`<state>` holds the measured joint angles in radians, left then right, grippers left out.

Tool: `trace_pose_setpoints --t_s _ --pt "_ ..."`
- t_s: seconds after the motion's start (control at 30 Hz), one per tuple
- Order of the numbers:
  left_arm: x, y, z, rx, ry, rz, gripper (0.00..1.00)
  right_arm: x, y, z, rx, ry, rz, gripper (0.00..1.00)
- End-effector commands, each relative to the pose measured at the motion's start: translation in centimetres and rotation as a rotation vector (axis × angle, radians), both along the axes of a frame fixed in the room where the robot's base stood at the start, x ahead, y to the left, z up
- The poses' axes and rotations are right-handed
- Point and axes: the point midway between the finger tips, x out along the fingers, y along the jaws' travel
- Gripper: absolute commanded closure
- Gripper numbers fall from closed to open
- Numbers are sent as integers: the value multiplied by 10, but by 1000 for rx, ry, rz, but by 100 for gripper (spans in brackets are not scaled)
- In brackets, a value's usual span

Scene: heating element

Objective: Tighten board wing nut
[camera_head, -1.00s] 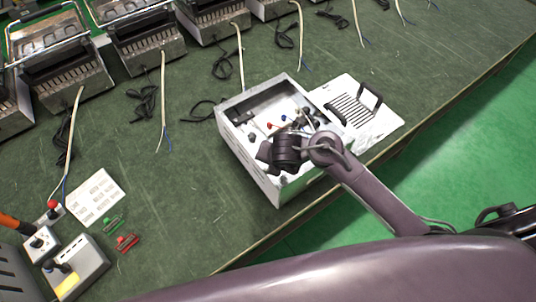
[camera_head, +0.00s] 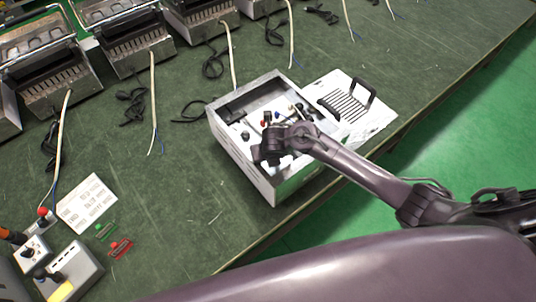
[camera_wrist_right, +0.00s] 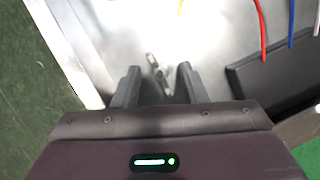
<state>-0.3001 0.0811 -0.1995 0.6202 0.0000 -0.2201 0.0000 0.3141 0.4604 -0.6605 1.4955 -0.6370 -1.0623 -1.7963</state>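An open metal heater box (camera_head: 235,152) stands on the green bench, with small parts and coloured wires inside. My right gripper (camera_head: 262,156) is low inside the box, near its front left part. In the right wrist view a small silver wing nut (camera_wrist_right: 157,68) stands on the grey metal floor. My right gripper (camera_wrist_right: 158,84) is open, with one dark finger on each side of the wing nut and visible gaps. In the head view the wing nut is hidden by my wrist. My left gripper is not in view.
In the wrist view the box wall (camera_wrist_right: 72,48) is close on the left, and a dark block (camera_wrist_right: 272,72) and wires are on the right. A white panel with black handles (camera_head: 372,122) lies beside the box. Control boxes (camera_head: 70,272) stand at the lower left.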

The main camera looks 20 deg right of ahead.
Motion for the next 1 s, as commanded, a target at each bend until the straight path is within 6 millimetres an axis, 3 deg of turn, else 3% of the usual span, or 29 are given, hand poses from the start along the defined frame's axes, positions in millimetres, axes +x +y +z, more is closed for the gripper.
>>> trace_pose_setpoints --t_s 0.17,0.47,0.77,1.0 --pt "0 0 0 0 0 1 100 0 0 0 0 0 0 61" --pt "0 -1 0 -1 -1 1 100 0 0 0 0 1 -1 99" --pt "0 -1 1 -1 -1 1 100 0 0 0 -2 1 -22 100" --pt "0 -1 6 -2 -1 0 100 0 1 1 -3 2 -132 100"
